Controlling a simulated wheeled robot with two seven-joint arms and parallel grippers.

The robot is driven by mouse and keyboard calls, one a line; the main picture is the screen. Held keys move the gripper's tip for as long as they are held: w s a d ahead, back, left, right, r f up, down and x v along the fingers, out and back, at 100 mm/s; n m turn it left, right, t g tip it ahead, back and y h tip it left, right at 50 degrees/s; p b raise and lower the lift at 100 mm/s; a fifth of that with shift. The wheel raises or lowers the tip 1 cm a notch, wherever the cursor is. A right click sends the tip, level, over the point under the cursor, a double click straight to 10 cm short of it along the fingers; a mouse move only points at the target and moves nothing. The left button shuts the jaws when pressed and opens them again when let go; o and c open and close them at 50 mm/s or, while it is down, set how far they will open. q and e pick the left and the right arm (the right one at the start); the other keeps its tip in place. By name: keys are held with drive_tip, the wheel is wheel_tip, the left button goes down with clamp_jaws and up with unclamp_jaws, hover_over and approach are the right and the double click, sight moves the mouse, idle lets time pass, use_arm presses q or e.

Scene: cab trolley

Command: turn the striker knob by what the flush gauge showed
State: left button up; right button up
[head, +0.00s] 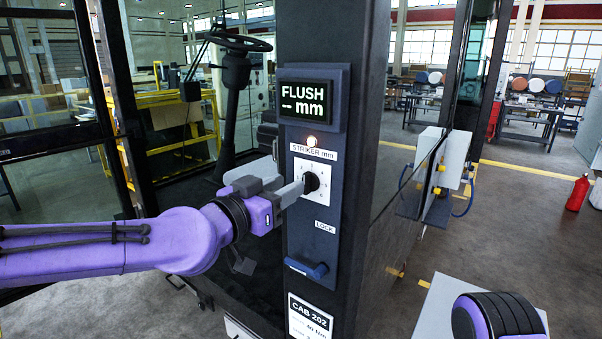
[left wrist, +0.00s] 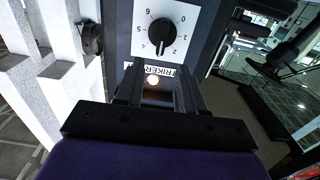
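The striker knob (head: 311,182) is a round black knob on a white numbered dial on the dark post. In the left wrist view the knob (left wrist: 162,32) has a ridge pointing between the 4 and the 2. My left gripper (head: 300,187) is close to the knob, partly in front of the dial. In the left wrist view its fingers (left wrist: 158,85) are apart with nothing between them, and the knob shows beyond their tips. My right gripper is out of view.
A lit lamp (head: 312,141) and the "STRIKER mm" label (head: 314,152) sit above the dial. A blue lock handle (head: 306,267) is below it. Glass cab panels and a steering wheel (head: 239,42) are behind the left arm. A red bottle (head: 577,193) stands far right.

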sight(304, 177)
use_arm(q)
drive_tip(key=p+x, duration=0.1)
drive_tip(key=x, duration=0.4)
drive_tip(key=shift+w+d, duration=0.1)
drive_tip(key=shift+d, duration=0.05)
drive_tip(key=shift+w+d+p, duration=0.2)
drive_tip(key=shift+w+p, duration=0.1)
drive_tip(key=shift+w, duration=0.05)
clamp_jaws()
drive_tip(key=shift+f+n, duration=0.1)
drive_tip(key=shift+n, duration=0.2)
drive_tip(key=shift+w+a+f+n+b, duration=0.15)
drive_tip(key=shift+n+b, duration=0.35)
drive_tip(key=shift+n, duration=0.85)
drive_tip(key=shift+w+a+f+n+b, duration=0.15)
drive_tip(key=shift+n+b, duration=0.4)
drive_tip(key=shift+n, duration=0.75)
drive_tip(key=shift+w+a+n+b, duration=0.15)
drive_tip(key=shift+n+b, duration=0.35)
drive_tip(key=shift+n, duration=0.85)
drive_tip(key=shift+a, duration=0.1)
